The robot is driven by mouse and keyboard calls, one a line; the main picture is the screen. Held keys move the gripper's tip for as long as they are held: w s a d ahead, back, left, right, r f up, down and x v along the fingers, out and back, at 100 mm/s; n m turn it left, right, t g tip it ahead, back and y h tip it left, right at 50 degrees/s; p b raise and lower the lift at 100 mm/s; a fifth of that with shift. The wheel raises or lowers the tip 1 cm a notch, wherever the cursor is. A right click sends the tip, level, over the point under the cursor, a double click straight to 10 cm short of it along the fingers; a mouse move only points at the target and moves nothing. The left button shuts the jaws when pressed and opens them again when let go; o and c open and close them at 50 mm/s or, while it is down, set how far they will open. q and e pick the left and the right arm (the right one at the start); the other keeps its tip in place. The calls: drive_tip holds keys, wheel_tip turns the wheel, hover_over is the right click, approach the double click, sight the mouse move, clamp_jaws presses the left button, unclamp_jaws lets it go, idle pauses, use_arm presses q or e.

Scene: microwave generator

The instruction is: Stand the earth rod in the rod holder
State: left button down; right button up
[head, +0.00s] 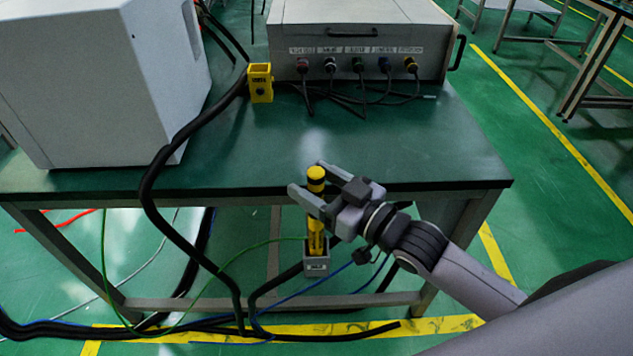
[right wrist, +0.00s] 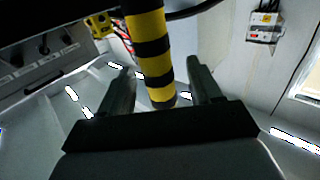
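The earth rod (head: 316,215), banded yellow and black, is upright in front of the table's front edge. Its lower end is at a small grey block with a label (head: 316,266), which looks like the rod holder; how deep the rod sits in it is hidden. My right gripper (head: 312,187) is at the rod's upper part, with one finger on either side. In the right wrist view the rod (right wrist: 150,50) shows between the spread fingers (right wrist: 160,88), with a gap on both sides. My left gripper is not in view.
A green table (head: 400,150) carries a grey generator box (head: 360,30) with several plugged cables, a large white cabinet (head: 100,80) and a small yellow block (head: 261,83). Thick black cables (head: 150,190) hang over the front edge. A green wire (head: 215,262) runs near the rod.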

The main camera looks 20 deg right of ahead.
drive_tip(key=shift+s+f, duration=0.1)
drive_tip(key=shift+s+d, duration=0.25)
drive_tip(key=shift+s, duration=0.05)
drive_tip(key=shift+v, duration=3.1)
drive_tip(key=s+d+f+m+g+h+p, duration=0.1)
drive_tip(key=s+f+m+g+h+p, duration=0.1)
drive_tip(key=s+f+h+p, duration=0.1)
drive_tip(key=s+d+f+m+g+h+p, duration=0.1)
drive_tip(key=s+f+m+g+h+p, duration=0.1)
drive_tip(key=s+f+h+p, duration=0.2)
drive_tip(key=s+f+p, duration=0.2)
drive_tip(key=s+f, duration=0.2)
drive_tip(key=f, duration=0.2)
drive_tip(key=shift+s+d+f+g+p, duration=0.15)
drive_tip(key=shift+s+d+g+p, duration=0.15)
drive_tip(key=shift+d+g, duration=0.1)
drive_tip(key=c, duration=0.4)
drive_tip(key=shift+w+a, duration=0.15)
drive_tip(key=shift+a, duration=0.05)
